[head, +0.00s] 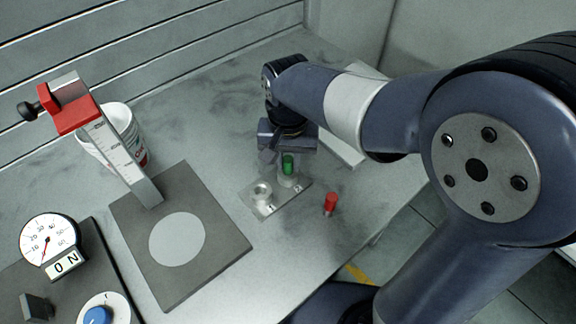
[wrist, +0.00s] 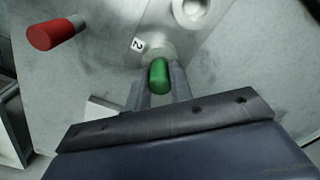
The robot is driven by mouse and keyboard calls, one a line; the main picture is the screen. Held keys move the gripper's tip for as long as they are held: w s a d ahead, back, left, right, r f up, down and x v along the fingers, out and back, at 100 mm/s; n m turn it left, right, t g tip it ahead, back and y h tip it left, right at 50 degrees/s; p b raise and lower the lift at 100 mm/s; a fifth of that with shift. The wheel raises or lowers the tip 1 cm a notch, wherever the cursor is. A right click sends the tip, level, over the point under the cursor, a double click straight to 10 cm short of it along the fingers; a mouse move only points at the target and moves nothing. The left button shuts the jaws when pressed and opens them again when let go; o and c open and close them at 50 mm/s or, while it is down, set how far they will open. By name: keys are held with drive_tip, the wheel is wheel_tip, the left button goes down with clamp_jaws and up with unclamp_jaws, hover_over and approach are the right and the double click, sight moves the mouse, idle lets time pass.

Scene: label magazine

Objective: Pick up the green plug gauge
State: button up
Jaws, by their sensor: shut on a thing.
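The green plug gauge (head: 288,165) stands upright at the socket marked 2 of a small metal block (head: 258,209). In the wrist view the green plug gauge (wrist: 159,76) is between the two fingers of my gripper (wrist: 160,92), which is shut on it. My gripper (head: 279,160) comes down over it from behind in the head view. Its lower end is hidden, so I cannot tell how deep it sits in the block. The other socket, marked 1, is empty.
A red plug gauge (head: 330,203) stands on the bench right of the block; it also shows in the wrist view (wrist: 55,33). A height stand with a dark base (head: 221,259), a white cup (head: 122,122) and a dial panel (head: 86,242) are to the left. The bench edge is near on the right.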

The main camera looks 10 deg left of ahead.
sight(287, 160)
clamp_jaws()
drive_tip(key=shift+r, duration=0.1)
wheel_tip(287, 160, up, 9)
drive_tip(key=shift+a+r, duration=0.1)
drive_tip(key=shift+r, duration=0.05)
drive_tip(key=s+a+m+p, duration=0.3)
drive_tip(key=s+a+m, duration=0.1)
drive_tip(key=s+m, duration=0.1)
drive_tip(key=shift+s+a+r+m+p, duration=0.35)
drive_tip(key=shift+s+a+m+p, duration=0.05)
drive_tip(key=shift+m, duration=0.2)
drive_tip(key=shift+r, duration=0.15)
drive_tip(key=shift+f, duration=0.2)
wheel_tip(287, 160, down, 6)
drive_tip(key=b, duration=0.5)
drive_tip(key=shift+b, duration=0.3)
